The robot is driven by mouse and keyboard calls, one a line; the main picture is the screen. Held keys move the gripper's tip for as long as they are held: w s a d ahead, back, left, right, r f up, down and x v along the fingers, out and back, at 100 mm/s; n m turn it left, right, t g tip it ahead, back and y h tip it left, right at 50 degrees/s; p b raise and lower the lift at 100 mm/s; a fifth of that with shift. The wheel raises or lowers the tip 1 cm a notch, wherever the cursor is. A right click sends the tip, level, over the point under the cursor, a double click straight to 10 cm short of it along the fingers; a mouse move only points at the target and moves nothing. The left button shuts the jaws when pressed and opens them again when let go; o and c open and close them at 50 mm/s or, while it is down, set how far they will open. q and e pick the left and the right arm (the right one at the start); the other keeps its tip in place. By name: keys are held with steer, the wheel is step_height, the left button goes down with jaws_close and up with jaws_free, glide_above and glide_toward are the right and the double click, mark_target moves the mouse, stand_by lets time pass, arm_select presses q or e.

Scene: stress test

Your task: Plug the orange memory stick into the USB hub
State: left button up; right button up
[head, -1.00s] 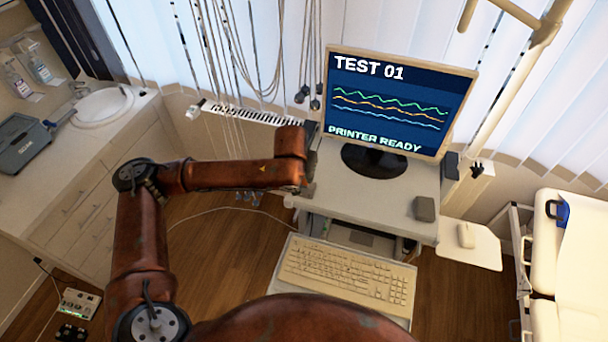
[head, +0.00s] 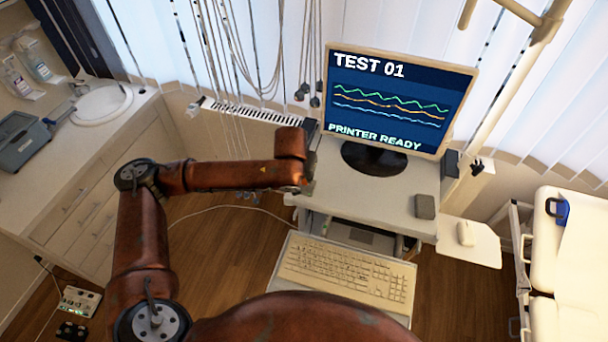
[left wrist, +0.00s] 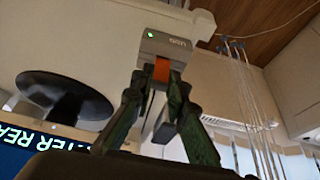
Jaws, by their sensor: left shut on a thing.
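The USB hub (left wrist: 166,46) is a small grey box with a green light and USB lettering, at the top middle of the left wrist view. The orange memory stick (left wrist: 162,69) is between my left fingertips, with its far end up against the hub's face. I cannot tell how deep it sits in a port. My left gripper (left wrist: 159,84) is shut on the stick. In the head view my left gripper (head: 308,186) is at the left edge of the cart top, largely hidden by its own arm; hub and stick cannot be made out there. My right gripper is not in view.
The monitor (head: 393,100) stands on the cart top (head: 375,195), right of my left gripper. A keyboard (head: 345,270) is on a lower shelf. A dark grey box (head: 425,207) sits at the cart's right. Cables (head: 232,70) hang behind my left arm.

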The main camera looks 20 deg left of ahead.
arm_select(q)
steer(key=shift+f, duration=0.1)
steer(key=o, duration=0.8)
steer(key=v, duration=1.2)
